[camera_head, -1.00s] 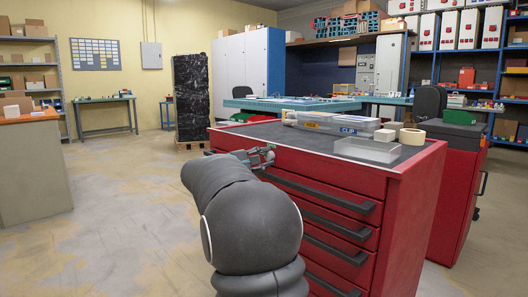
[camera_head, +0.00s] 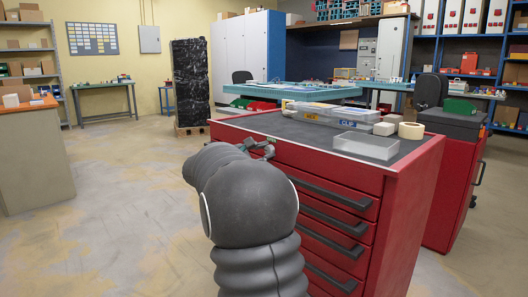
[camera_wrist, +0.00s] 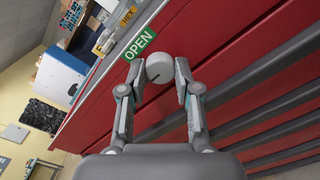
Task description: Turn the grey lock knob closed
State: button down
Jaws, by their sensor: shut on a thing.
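The grey lock knob (camera_wrist: 158,68) sits on the red drawer cabinet's front, beside a green OPEN label (camera_wrist: 141,43) in the wrist view. A dark line marks its face. My gripper (camera_wrist: 161,74) has one finger on each side of the knob and is shut on it. In the head view my gripper (camera_head: 260,148) is at the upper left of the cabinet front (camera_head: 310,172), just below the top edge. The knob is not clearly visible there, and my arm covers part of the front.
Dark drawer handles (camera_head: 333,194) run down the cabinet front. The floor (camera_head: 110,220) to the left is open.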

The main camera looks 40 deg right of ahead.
jog(key=c, duration=0.8)
grip_release()
jog(key=a, duration=0.8)
jog(key=s+a, duration=0.1)
jog(key=a, duration=0.3)
